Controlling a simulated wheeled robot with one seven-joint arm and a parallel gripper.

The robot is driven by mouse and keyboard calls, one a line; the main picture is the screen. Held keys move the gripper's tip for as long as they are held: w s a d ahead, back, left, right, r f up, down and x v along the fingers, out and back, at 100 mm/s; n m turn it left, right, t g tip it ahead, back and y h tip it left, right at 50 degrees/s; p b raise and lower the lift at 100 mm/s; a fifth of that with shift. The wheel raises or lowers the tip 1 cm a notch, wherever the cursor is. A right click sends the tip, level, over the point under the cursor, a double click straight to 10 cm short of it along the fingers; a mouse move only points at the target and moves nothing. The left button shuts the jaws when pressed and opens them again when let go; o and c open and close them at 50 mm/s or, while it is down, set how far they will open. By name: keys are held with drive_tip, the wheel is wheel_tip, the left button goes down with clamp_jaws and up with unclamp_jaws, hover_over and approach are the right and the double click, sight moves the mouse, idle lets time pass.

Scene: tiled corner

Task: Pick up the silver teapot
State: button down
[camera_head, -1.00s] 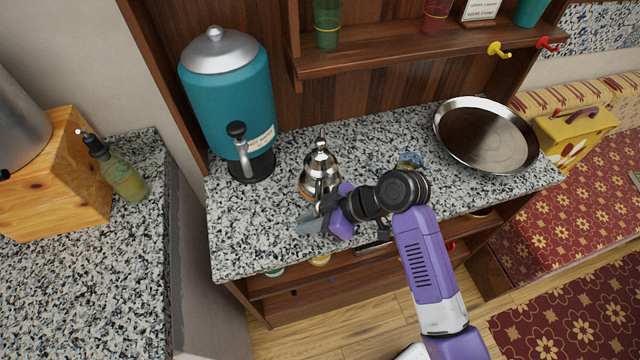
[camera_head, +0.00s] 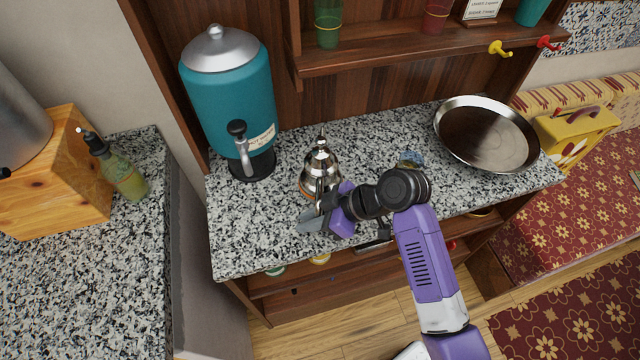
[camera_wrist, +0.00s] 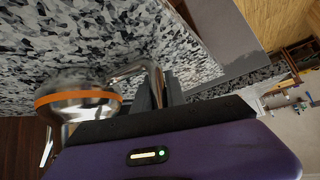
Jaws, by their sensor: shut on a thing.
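The silver teapot (camera_head: 320,170) stands upright on the speckled granite counter, in the middle of the head view. My gripper (camera_head: 318,207) is at the teapot's near side, shut on that curved part. In the wrist view the dark fingers (camera_wrist: 160,92) close around it. The exact contact is partly hidden.
A teal drink dispenser (camera_head: 230,95) with a black tap stands left of the teapot. A large round pan (camera_head: 487,135) lies at the right. A small blue item (camera_head: 410,159) sits behind my wrist. A wooden shelf (camera_head: 430,48) with cups overhangs the back. Bare counter lies at the front left.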

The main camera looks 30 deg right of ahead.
drive_tip(key=shift+r, duration=0.2)
wheel_tip(320, 180, up, 10)
drive_tip(key=shift+f+b, duration=0.2)
drive_tip(key=shift+b, duration=0.2)
idle(0.7)
drive_tip(key=shift+r, duration=0.1)
idle(0.6)
idle(1.5)
